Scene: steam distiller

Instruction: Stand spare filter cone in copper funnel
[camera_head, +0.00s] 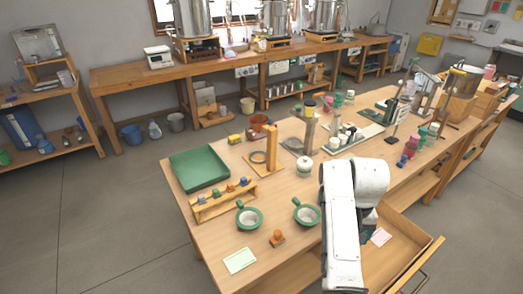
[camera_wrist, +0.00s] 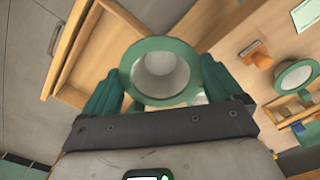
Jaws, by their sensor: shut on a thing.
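In the wrist view, a cone (camera_wrist: 163,75) with a wide green rim and pale inside sits between the two green fingers of my gripper (camera_wrist: 160,88). The gripper is shut on it, and its open mouth faces the camera. Two similar green-rimmed cups with handles stand on the table, one at the left (camera_head: 249,217) and one at the right (camera_head: 307,213). One such cup also shows in the wrist view (camera_wrist: 295,76). I cannot pick out the copper funnel with certainty.
An orange-handled stamp (camera_head: 277,238) and a pale green card (camera_head: 240,261) lie near the front edge. Behind them are a wooden rack (camera_head: 222,201), a green tray (camera_head: 199,168) and a wooden ring stand (camera_head: 271,148). An open drawer (camera_head: 405,262) juts out at the right.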

